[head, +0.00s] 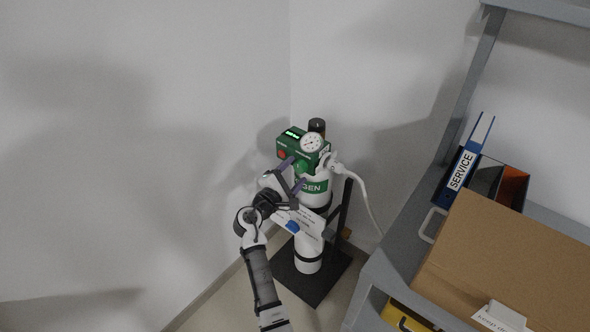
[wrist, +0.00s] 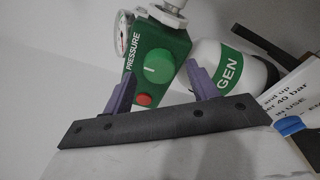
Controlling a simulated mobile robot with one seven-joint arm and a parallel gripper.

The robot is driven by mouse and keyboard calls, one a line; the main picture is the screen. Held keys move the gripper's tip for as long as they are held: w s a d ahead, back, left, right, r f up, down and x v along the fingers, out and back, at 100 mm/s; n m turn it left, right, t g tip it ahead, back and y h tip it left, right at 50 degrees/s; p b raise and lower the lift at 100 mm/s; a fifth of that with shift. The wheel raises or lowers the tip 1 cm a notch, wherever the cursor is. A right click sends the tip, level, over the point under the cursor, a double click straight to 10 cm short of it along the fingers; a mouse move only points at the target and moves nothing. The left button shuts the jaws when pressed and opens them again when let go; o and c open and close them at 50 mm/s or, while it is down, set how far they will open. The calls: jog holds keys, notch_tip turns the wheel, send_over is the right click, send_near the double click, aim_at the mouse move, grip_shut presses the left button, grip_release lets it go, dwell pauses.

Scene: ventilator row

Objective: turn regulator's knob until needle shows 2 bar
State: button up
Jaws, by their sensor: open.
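The regulator is a green box (head: 318,157) on top of a white oxygen cylinder (head: 314,188); the box also shows in the wrist view (wrist: 176,42). Its round green knob (wrist: 158,67) has a pale line and sits beside the word PRESSURE; it also shows in the head view (head: 301,167). The white dial gauge (head: 311,142) is on top, its needle too small to read; only its edge (wrist: 122,38) shows in the wrist view. My gripper (head: 294,172) is open at the knob. In the wrist view the knob appears between its fingers (wrist: 160,74); I see no contact.
A red button (wrist: 144,99) is close to the knob, near the left finger. A white hose (head: 362,190) hangs at the right. A paper tag (head: 299,219) hangs in front of the cylinder. A shelf with a cardboard box (head: 500,255) and blue SERVICE binder (head: 459,172) stands right.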

jog(key=shift+w+d, duration=0.2)
jog(key=shift+w, duration=0.2)
jog(key=c, duration=1)
jog(key=shift+f+m+b, duration=0.2)
jog(key=shift+m+b, duration=0.1)
jog(key=shift+b, duration=0.3)
